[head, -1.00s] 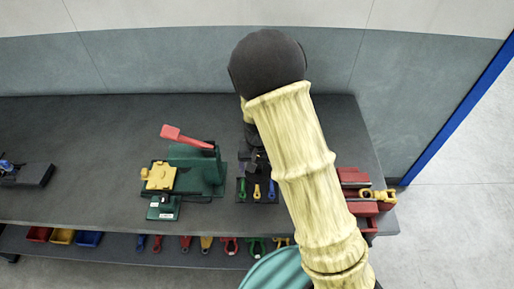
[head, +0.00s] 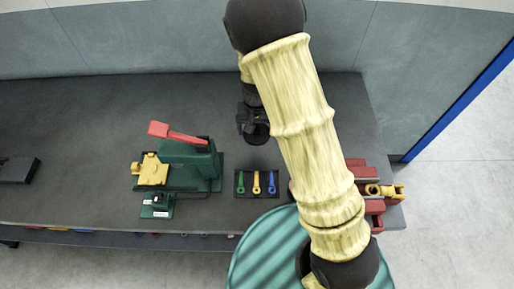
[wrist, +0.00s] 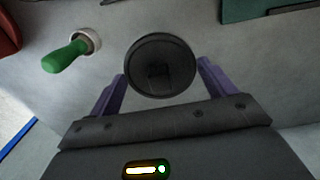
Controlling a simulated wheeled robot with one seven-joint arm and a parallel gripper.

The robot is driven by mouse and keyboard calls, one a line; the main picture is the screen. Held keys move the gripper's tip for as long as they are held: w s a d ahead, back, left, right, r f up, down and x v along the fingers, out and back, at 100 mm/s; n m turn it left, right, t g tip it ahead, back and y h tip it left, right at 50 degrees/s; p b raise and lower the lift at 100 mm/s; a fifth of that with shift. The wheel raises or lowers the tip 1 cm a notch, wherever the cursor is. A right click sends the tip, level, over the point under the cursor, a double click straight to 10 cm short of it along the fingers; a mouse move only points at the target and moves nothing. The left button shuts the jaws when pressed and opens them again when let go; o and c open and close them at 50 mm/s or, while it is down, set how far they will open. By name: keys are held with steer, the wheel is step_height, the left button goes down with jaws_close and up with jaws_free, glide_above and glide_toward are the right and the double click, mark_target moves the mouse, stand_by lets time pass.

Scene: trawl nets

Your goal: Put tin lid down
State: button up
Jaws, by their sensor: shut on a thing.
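The tin lid is a dark grey disc (wrist: 160,66) with a small raised square at its middle. In the wrist view it sits between the purple fingers of my gripper (wrist: 162,72), which is shut on it. In the head view my gripper (head: 250,118) is over the back part of the grey bench (head: 80,120), with the dark round lid (head: 257,135) at its lower end. Whether the lid touches the bench top I cannot tell.
A green machine with a red lever (head: 190,165) stands to the left. A small tray with several coloured tools (head: 257,183) lies in front of my gripper. A red vise-like thing (head: 360,175) is at the right. A green handle (wrist: 65,57) shows in the wrist view.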

steer(key=shift+s+f, duration=0.15)
steer(key=shift+f, duration=0.25)
steer(key=p, duration=0.1)
glide_above(256, 151)
step_height(256, 151, down, 5)
steer(key=shift+r, duration=0.1)
steer(key=shift+d, duration=0.1)
steer(key=shift+f, duration=0.2)
steer(key=shift+f+p, duration=0.5)
steer(key=shift+f, duration=1.5)
steer(key=shift+f, duration=0.2)
steer(key=o, duration=0.9)
steer(key=shift+r, duration=0.1)
steer(key=shift+c, duration=0.2)
